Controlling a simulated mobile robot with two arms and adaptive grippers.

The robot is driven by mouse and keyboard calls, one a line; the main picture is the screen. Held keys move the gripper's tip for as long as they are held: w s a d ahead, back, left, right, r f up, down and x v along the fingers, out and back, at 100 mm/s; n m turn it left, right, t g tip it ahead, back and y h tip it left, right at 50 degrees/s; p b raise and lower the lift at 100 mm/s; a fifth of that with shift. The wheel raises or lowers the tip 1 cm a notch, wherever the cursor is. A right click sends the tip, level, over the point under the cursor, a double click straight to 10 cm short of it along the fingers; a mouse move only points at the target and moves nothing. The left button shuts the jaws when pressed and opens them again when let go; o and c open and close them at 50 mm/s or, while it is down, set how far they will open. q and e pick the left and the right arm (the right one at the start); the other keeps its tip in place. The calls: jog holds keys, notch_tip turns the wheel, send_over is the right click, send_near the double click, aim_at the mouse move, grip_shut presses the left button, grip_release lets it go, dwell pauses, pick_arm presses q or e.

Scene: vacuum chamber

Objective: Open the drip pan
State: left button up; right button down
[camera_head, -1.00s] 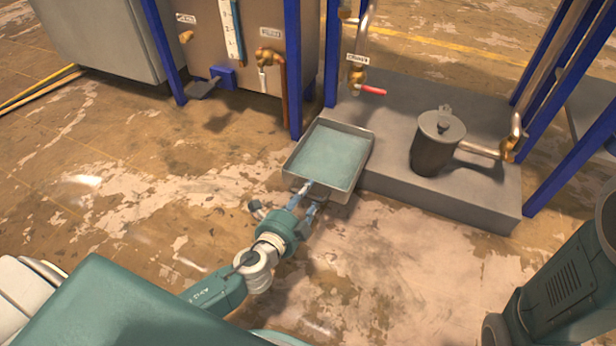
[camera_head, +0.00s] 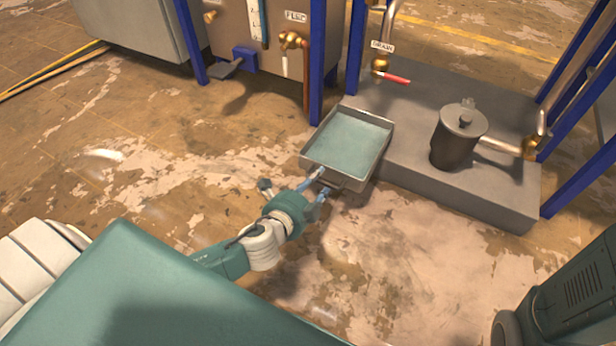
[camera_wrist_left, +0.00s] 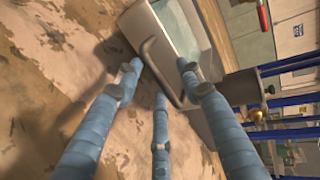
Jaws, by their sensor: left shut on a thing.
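The drip pan (camera_head: 347,143) is a shallow grey metal tray with a pale greenish inside. It sits at the left end of the grey plinth, sticking out over the floor. In the left wrist view its front wall carries a bar handle (camera_wrist_left: 163,73). My left gripper (camera_head: 318,185) is at the pan's near side, its blue fingers around the handle. In the left wrist view the fingers (camera_wrist_left: 160,100) lie on both sides of the bar, shut on it. The exact contact points are partly hidden. My right gripper is not in view.
A grey plinth (camera_head: 480,185) carries a dark lidded pot (camera_head: 457,140) with a pipe. A red-handled drain valve (camera_head: 395,79) is above the pan. Blue frame posts (camera_head: 318,65) stand behind and at right. The floor left of the pan is clear.

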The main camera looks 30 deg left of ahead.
pick_arm(q)
jog(key=p+v, duration=0.1)
jog(key=v, duration=1)
jog(key=shift+s+f+p, duration=0.25)
jog(key=shift+s+p, duration=0.05)
jog(key=shift+s, duration=0.15)
dwell(0.4)
dwell(0.5)
